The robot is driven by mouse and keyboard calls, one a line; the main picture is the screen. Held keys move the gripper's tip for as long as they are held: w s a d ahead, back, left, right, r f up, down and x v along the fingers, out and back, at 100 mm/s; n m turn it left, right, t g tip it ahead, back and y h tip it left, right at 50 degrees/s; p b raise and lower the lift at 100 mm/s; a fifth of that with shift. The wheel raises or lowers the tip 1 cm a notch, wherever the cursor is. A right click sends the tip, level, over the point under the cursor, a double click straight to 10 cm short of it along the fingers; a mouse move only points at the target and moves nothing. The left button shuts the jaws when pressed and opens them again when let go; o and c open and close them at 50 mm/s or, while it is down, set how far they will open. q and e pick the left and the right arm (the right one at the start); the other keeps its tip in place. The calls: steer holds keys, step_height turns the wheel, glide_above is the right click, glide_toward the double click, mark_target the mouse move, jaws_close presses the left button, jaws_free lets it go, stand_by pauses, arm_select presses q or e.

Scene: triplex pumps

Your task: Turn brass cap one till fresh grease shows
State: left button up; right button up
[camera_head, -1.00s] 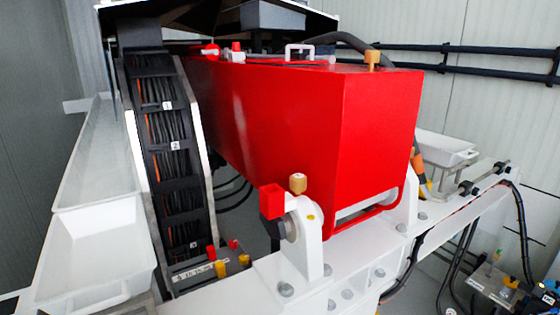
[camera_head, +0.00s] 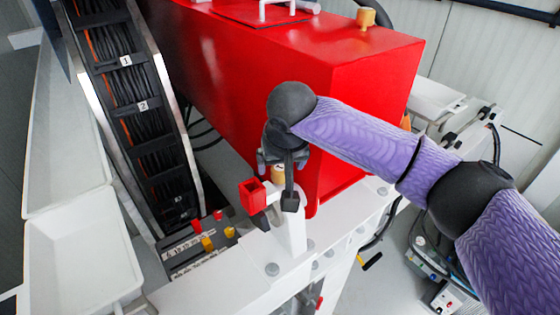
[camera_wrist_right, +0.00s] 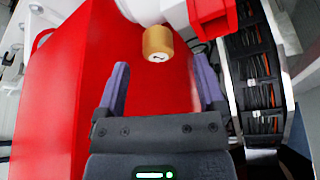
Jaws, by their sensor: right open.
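A brass cap (camera_head: 278,174) sits at the front corner of the red housing (camera_head: 290,60), on the white bracket (camera_head: 292,225) beside a small red block (camera_head: 253,194). My right gripper (camera_head: 277,164) is over this cap and partly hides it. In the right wrist view the same cap (camera_wrist_right: 157,41) is just ahead of my open, empty fingers (camera_wrist_right: 163,80), roughly between their lines and apart from them. A dark mark on its end is too small to read. No grease can be made out. A second brass cap (camera_head: 366,17) stands on top of the housing. My left gripper is out of view.
A black cable chain (camera_head: 140,105) with numbered tags runs left of the housing. White trays (camera_head: 85,260) lie further left. A small block with red and yellow knobs (camera_head: 205,240) sits below the chain. A white beam (camera_head: 225,285) runs under the bracket.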

mark_target(280, 168)
steer(key=w+f, duration=0.1)
steer(key=f, duration=0.1)
steer(key=w+f, duration=0.2)
steer(key=shift+w+a, duration=0.1)
steer(key=shift+w, duration=0.1)
steer(key=shift+s+r, duration=0.1)
steer(key=shift+s, duration=0.35)
steer(key=shift+w, duration=0.3)
steer(key=c, duration=0.5)
jaws_close()
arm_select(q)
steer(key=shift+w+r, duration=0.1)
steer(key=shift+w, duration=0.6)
